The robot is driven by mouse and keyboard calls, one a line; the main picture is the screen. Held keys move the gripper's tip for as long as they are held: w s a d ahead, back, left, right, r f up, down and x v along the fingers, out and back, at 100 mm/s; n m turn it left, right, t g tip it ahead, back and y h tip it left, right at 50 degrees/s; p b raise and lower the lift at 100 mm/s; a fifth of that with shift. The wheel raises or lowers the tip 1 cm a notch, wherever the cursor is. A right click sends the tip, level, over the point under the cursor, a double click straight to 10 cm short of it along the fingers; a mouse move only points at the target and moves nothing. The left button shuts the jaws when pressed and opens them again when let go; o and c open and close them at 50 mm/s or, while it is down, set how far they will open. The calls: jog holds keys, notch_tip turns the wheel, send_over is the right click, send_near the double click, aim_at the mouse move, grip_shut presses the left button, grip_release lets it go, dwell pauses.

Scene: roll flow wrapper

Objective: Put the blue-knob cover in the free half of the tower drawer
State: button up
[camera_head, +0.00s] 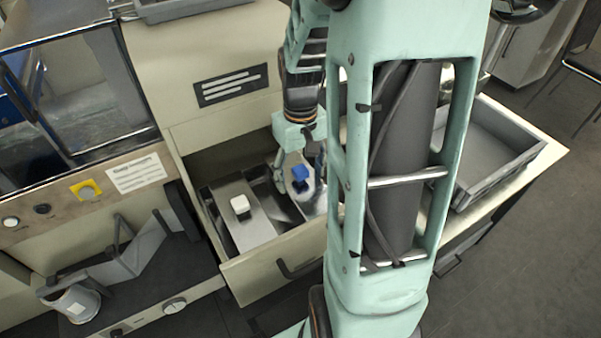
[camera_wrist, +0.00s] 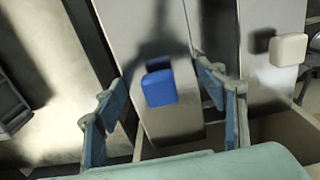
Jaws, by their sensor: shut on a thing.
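The blue-knob cover (camera_head: 314,203) is a metal plate with a blue block knob (camera_head: 300,173); it also shows in the wrist view (camera_wrist: 178,123). My gripper (camera_head: 298,172) is shut on the cover, with its fingers on either side of the plate in the wrist view (camera_wrist: 160,88). The tower drawer (camera_head: 281,264) is open. The white-knob cover (camera_head: 250,229) lies in its left half. The blue-knob cover is over or in the right half; I cannot tell whether it touches the drawer floor. My arm hides the drawer's right end.
A grey tray (camera_head: 512,168) stands on the counter at the right. A machine with a glass window (camera_head: 92,95) is at the left, with a lever and roller (camera_head: 78,303) below.

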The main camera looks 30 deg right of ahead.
jog(key=shift+f+b, duration=0.75)
jog(key=shift+f, duration=0.2)
dwell(0.3)
jog(key=o, duration=2.1)
jog(key=shift+o, duration=0.2)
notch_tip(320, 180, up, 12)
jog(key=shift+r, duration=0.1)
